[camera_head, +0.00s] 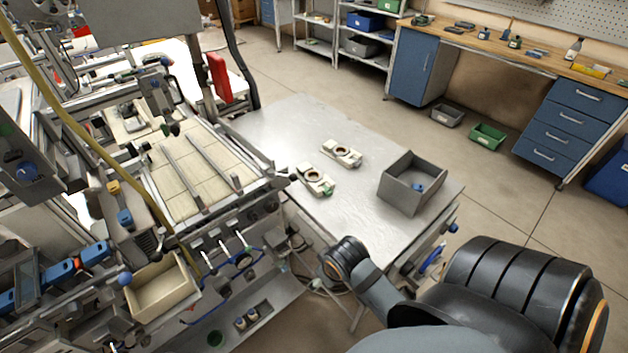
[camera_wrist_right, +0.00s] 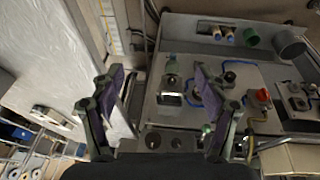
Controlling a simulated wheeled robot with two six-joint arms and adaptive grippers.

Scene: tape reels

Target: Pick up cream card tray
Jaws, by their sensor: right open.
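The cream card tray (camera_head: 161,287) is an open box low on the machine's front at lower left in the head view. Its inside looks empty. What looks like its pale edge (camera_wrist_right: 291,158) shows at the lower right of the right wrist view, partly cut off by the frame. My right gripper (camera_wrist_right: 160,88) is open and empty, its two fingers spread over the machine's front, with the tray off to the right. In the head view my right arm reaches in from the lower right, and its fingers cannot be made out. My left gripper is not in view.
A metal table (camera_head: 275,125) stands right of the machine, holding two pale reel holders (camera_head: 342,153) (camera_head: 314,180) and a grey bin (camera_head: 411,184). The machine's front has knobs, blue cables and a lower shelf with small parts. A workbench (camera_head: 490,45) stands behind.

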